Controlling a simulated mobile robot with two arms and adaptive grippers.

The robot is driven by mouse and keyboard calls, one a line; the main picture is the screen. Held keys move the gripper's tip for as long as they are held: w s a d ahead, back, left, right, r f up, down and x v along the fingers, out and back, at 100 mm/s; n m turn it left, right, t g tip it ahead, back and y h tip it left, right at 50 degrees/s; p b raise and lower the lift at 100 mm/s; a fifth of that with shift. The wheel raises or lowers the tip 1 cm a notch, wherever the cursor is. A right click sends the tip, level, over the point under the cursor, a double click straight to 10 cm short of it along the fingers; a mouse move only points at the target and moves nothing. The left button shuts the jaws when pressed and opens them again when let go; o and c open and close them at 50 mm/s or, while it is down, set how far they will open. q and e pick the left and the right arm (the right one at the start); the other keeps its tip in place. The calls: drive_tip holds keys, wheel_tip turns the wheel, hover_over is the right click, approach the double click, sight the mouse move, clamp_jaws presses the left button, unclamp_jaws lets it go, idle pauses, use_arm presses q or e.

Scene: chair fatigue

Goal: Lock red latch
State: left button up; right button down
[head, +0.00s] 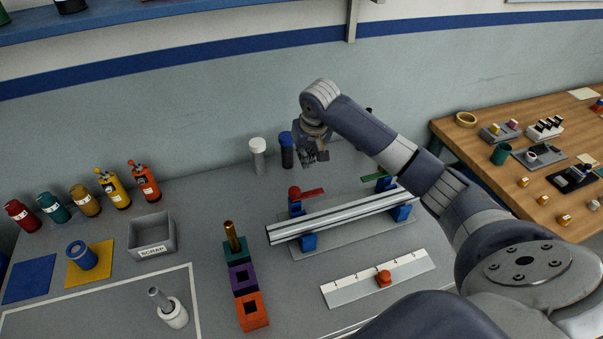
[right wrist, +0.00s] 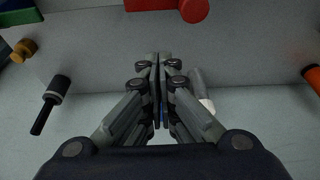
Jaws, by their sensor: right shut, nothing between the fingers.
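The red latch (head: 308,193) has a round knob at its left and a short flat bar pointing right. It sits on a blue support at the left end of a silver rail (head: 345,215). In the right wrist view the red latch (right wrist: 194,9) shows at the top edge, partly cut off. My right gripper (head: 314,158) is above and behind the latch, apart from it. In the right wrist view its fingers (right wrist: 159,58) are together with nothing between them. My left gripper is not in view.
A green latch (head: 384,176) is at the rail's right end, partly behind my right arm. White-capped (head: 258,155) and blue (head: 287,150) bottles stand behind the fixture. A ruler plate (head: 350,285) with an orange knob lies in front. Stacked-colour blocks (head: 243,278) stand left.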

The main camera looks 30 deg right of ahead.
drive_tip(key=d+p+x, duration=0.1)
drive_tip(key=p+x, duration=0.1)
drive_tip(key=x, duration=0.8)
drive_tip(key=s+p, duration=0.1)
drive_tip(key=s+a, duration=0.1)
drive_tip(key=s+p, duration=0.1)
drive_tip(key=shift+s+a+r+p, duration=0.15)
drive_tip(key=shift+s+r+p, duration=0.15)
drive_tip(key=shift+s+p, duration=0.05)
drive_tip(key=shift+w, duration=0.1)
